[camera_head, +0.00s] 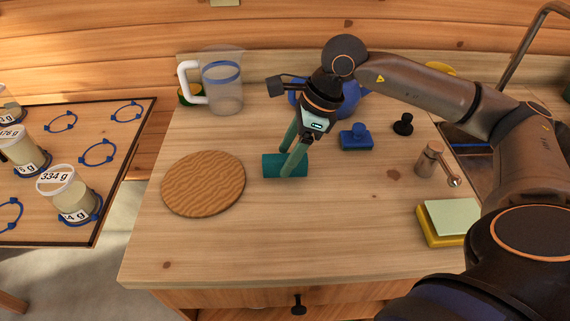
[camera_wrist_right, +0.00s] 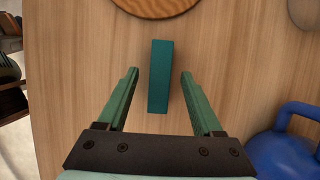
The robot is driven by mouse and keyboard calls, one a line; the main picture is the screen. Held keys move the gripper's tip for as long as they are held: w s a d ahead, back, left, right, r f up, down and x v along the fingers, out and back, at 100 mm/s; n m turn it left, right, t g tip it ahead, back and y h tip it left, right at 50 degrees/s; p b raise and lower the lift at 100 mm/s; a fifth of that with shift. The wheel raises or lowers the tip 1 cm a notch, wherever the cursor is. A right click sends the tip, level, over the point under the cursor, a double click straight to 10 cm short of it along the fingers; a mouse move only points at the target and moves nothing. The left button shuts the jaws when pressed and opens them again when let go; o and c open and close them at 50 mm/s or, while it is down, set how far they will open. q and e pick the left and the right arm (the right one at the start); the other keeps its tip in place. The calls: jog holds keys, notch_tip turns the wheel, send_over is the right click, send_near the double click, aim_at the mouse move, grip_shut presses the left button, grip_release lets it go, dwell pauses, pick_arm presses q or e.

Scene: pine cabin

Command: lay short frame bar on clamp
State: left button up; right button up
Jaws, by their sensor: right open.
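A teal bar (camera_head: 272,166), which I take as the short frame bar, lies on the wooden counter right of the round wooden board. My right gripper (camera_head: 289,161) is open, its green fingers pointing down at the bar and partly covering it. In the right wrist view the bar (camera_wrist_right: 160,78) lies between the two spread fingers (camera_wrist_right: 159,75), with a gap on each side. Whether the fingertips are level with the bar or above it, I cannot tell. I cannot make out a clamp for certain. My left gripper is not in view.
The round board (camera_head: 203,183) lies left of the bar. A clear jug (camera_head: 222,85) stands behind. A blue stamp-like object (camera_head: 355,137), a black knob (camera_head: 403,124), a wooden grinder (camera_head: 430,160) and a yellow-green block (camera_head: 449,219) are to the right. The front counter is clear.

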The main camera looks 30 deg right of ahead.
jog(key=shift+f, duration=0.2)
dwell(0.3)
grip_shut()
dwell(0.4)
